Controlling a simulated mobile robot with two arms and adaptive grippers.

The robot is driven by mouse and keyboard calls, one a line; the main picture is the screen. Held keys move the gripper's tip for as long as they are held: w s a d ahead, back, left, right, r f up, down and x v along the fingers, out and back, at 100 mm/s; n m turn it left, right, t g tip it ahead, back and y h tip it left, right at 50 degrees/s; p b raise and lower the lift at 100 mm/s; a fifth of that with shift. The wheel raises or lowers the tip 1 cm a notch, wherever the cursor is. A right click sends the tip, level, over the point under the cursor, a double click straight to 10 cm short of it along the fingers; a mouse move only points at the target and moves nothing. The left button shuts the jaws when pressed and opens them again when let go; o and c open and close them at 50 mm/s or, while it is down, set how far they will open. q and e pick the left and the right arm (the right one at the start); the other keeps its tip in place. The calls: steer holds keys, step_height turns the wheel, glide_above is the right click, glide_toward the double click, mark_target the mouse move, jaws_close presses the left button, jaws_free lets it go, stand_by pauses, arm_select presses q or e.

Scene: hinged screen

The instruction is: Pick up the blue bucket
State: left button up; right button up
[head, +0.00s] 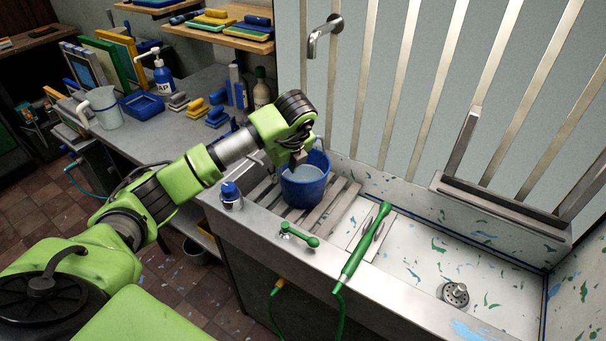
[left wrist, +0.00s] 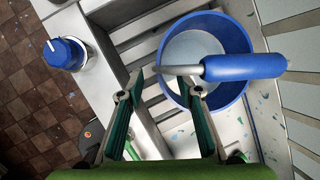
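The blue bucket (head: 306,192) stands upright on a slatted rack at the left end of the sink, with a pale inside. It also shows in the left wrist view (left wrist: 246,42), where a blue grip (left wrist: 245,66) with a grey rod crosses over its opening. My left gripper (head: 298,160) is at the bucket's upper rim in the head view. In the left wrist view my left gripper (left wrist: 162,88) has its two fingers apart with nothing clasped between them, beside the near-left rim. I cannot tell whether a finger touches the bucket. My right gripper is not in view.
A blue-capped metal container (head: 231,196) stands on the sink's left edge. A green-handled tool (head: 365,240) lies across the front edge. A tap (head: 325,35) hangs above, before metal bars. A soap bottle (head: 163,76) and jug (head: 104,107) stand on the left counter.

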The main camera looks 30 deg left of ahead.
mark_target(281, 174)
arm_select(q)
steer(key=p+x, duration=0.2)
steer(key=x, duration=0.3)
steer(key=shift+s+a+f+p, duration=0.1)
steer(key=shift+a+p, duration=0.1)
steer(key=shift+p, duration=0.1)
steer(key=shift+f, duration=0.2)
jaws_close()
steer(key=shift+r, duration=0.15)
